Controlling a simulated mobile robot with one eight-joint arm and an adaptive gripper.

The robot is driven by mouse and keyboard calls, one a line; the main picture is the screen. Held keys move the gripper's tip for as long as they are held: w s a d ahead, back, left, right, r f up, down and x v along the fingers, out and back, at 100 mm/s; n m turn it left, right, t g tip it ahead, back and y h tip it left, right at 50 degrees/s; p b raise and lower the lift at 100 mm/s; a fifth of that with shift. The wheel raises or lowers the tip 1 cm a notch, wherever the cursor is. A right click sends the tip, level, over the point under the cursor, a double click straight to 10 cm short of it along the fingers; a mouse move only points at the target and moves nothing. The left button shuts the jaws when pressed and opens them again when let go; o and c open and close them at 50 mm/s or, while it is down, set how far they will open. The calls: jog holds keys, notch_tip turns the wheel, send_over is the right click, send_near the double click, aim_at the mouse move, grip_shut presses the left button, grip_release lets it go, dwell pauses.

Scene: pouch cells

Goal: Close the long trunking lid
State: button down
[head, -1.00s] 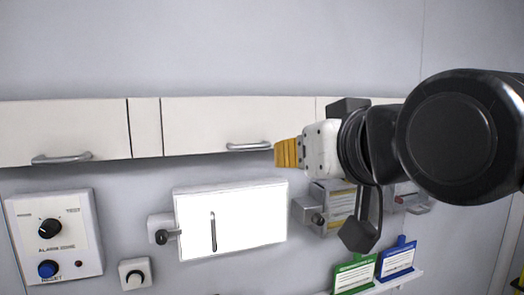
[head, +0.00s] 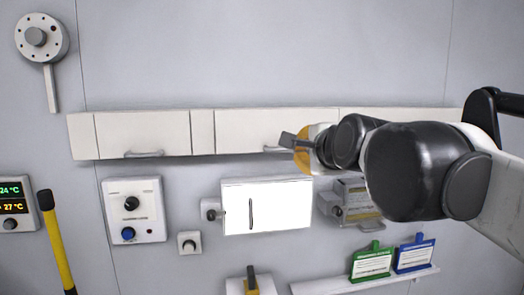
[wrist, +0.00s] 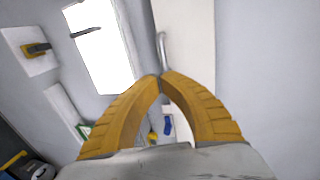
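A long pale trunking runs along the wall, with handled lids on its front. The right-hand lid (head: 250,130) is the longer one beside a short blank section (head: 202,132). It looks about flush with its neighbours in the head view. Its grey bar handle (head: 274,149) is partly covered by my gripper (head: 292,143). In the wrist view the lid (wrist: 188,30) stands as a pale strip, with the handle (wrist: 162,48) just beyond my yellow fingertips (wrist: 161,76). The tips meet at the handle's near end. I cannot tell whether they touch it.
A white lit panel (head: 268,205) hangs just under the trunking. The left lid (head: 143,133) has its own handle. A dial box (head: 134,211) is lower left. Green (head: 371,263) and blue (head: 415,255) tags stand on a shelf lower right. The wall above is clear.

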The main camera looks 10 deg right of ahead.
jog(key=p+x, duration=0.1)
jog(key=x, duration=0.7)
jog(key=shift+a, duration=0.1)
jog(key=shift+w+f, duration=0.3)
jog(key=shift+w, duration=0.35)
